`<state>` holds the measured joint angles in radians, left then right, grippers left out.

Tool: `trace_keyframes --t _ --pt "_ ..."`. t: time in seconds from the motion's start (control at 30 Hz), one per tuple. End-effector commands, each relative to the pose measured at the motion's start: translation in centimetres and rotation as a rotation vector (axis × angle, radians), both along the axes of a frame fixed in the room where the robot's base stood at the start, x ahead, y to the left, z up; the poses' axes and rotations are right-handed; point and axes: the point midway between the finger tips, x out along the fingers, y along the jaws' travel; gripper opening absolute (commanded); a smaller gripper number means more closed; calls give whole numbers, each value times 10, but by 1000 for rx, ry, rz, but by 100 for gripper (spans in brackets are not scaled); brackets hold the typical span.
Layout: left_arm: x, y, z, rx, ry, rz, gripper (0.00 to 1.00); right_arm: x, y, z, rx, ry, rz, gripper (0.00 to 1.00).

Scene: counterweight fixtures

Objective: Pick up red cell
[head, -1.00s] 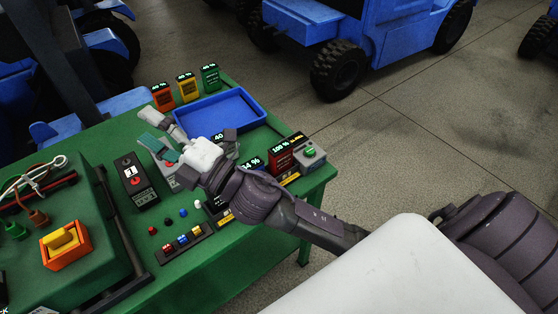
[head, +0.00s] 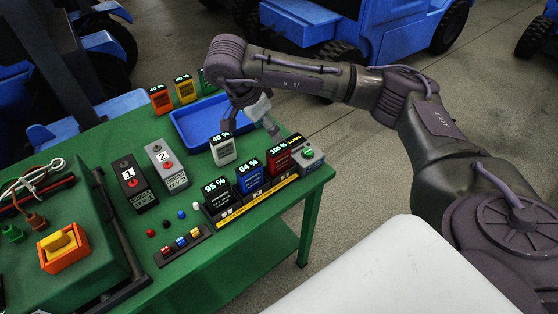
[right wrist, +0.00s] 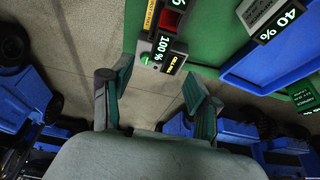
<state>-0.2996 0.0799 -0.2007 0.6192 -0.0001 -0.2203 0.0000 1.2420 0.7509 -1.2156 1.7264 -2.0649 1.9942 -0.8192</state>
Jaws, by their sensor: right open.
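The red cell (head: 279,161) stands upright at the right end of the row of cells near the table's right edge, with a display reading 100 %. It shows partly at the top of the right wrist view (right wrist: 172,20). My right gripper (head: 250,124) is open and empty. It is above the table's right side, behind the cell row and apart from the red cell. In the right wrist view its two green-padded fingers (right wrist: 160,85) are spread, with floor between them. My left gripper is not in view.
A blue cell (head: 250,178) and a black cell (head: 216,196) stand left of the red one. A white cell (head: 223,149) stands behind, near the blue tray (head: 184,131). A grey box with a green button (head: 308,155) is close on the red cell's right.

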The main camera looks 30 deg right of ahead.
Motion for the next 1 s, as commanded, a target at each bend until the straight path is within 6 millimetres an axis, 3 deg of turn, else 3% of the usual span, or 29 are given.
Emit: trace_keyframes --t 0.1,0.37,0.73,1.0 --pt "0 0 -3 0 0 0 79 0 -10 -8 -25 4 -8 60" --pt "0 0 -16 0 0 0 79 0 -26 -56 -20 8 -9 60" --pt "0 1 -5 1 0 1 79 3 -38 -84 -20 5 -7 60" --pt "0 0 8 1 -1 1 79 6 -48 -121 -20 5 -8 60"
